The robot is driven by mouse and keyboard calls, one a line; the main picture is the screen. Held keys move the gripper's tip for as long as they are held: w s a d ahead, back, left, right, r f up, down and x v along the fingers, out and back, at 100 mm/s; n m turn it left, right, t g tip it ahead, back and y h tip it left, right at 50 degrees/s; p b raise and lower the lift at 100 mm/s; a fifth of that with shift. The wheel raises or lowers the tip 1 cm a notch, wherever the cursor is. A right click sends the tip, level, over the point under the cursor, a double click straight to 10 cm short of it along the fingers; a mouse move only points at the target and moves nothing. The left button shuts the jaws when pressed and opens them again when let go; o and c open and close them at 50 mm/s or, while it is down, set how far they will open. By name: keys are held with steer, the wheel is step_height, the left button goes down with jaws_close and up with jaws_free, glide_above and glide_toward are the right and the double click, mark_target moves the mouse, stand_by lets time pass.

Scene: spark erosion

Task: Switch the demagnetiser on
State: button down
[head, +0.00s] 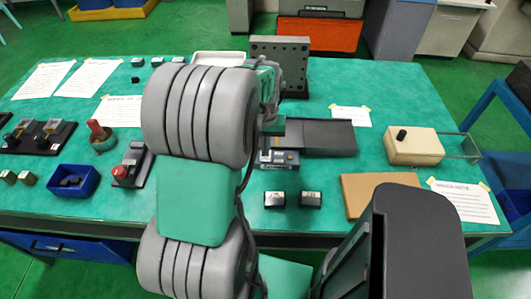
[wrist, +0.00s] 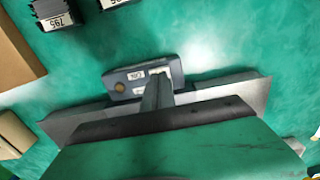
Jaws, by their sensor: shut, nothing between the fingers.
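The device I take for the demagnetiser is a low unit with a flat dark grey plate (head: 325,135) and a small blue-grey control box (head: 284,160) at its front. In the wrist view the control box (wrist: 130,83) shows a round orange-brown spot and a small white label I cannot read surely. In the head view my arm hides part of the unit. The switch's position cannot be made out.
Two small black blocks (head: 292,199) lie in front of the unit. A brown board (head: 378,190) and a beige box with a black knob (head: 413,145) are to the right. A red-button box (head: 130,165) and a blue bin (head: 73,182) are left. A dark angle plate (head: 290,60) stands behind.

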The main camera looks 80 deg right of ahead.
steer(key=shift+f+b, duration=0.45)
steer(key=shift+f, duration=0.35)
step_height(320, 180, up, 7)
steer(key=p, duration=0.5)
steer(key=shift+r, duration=0.1)
stand_by(0.4)
